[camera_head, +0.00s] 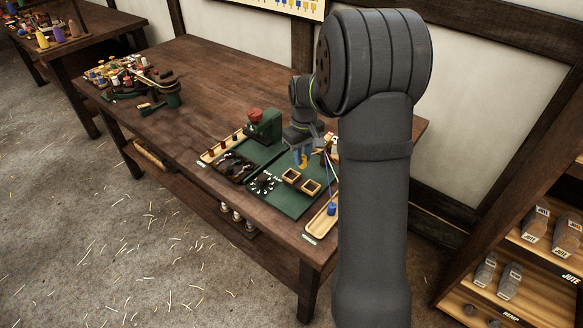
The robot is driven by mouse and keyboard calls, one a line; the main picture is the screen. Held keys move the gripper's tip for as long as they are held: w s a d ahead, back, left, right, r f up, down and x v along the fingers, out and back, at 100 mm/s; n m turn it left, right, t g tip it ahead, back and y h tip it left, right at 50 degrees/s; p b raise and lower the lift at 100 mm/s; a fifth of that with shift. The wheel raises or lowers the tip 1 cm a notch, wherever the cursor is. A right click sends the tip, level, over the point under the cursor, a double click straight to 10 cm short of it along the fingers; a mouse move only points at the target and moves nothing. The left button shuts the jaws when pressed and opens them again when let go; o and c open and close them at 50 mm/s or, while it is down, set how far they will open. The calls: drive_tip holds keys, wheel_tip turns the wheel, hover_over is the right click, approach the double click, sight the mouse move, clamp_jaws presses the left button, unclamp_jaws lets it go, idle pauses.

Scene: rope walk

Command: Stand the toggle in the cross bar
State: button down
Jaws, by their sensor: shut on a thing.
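My gripper (302,150) is above the green mat on the workbench, at the end of my dark grey arm. A small yellow thing (302,160) shows at its fingertips, and the gripper is shut on it. It is too small to tell whether this is the toggle. Two small square wooden frames (311,187) stand on the mat just below and in front of the gripper. I cannot tell which thing is the cross bar. A light wooden strip with several red pegs (222,147) lies to the left. A blue piece (331,209) stands in a wooden tray (318,228) at the right.
Clutter (122,75) fills the bench's far left end. The bench's middle (205,85) is clear. My arm hides the bench's right part.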

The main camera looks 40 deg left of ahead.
drive_tip(key=a+f, duration=0.1)
drive_tip(key=s+a+f, duration=0.1)
drive_tip(key=a, duration=0.1)
drive_tip(key=shift+a, duration=0.2)
drive_tip(key=shift+f, duration=2.1)
drive_tip(key=shift+f, duration=0.15)
drive_tip(key=c, duration=1.2)
unclamp_jaws()
drive_tip(key=shift+c, duration=0.2)
wheel_tip(320, 180, up, 12)
drive_tip(key=shift+r, duration=0.2)
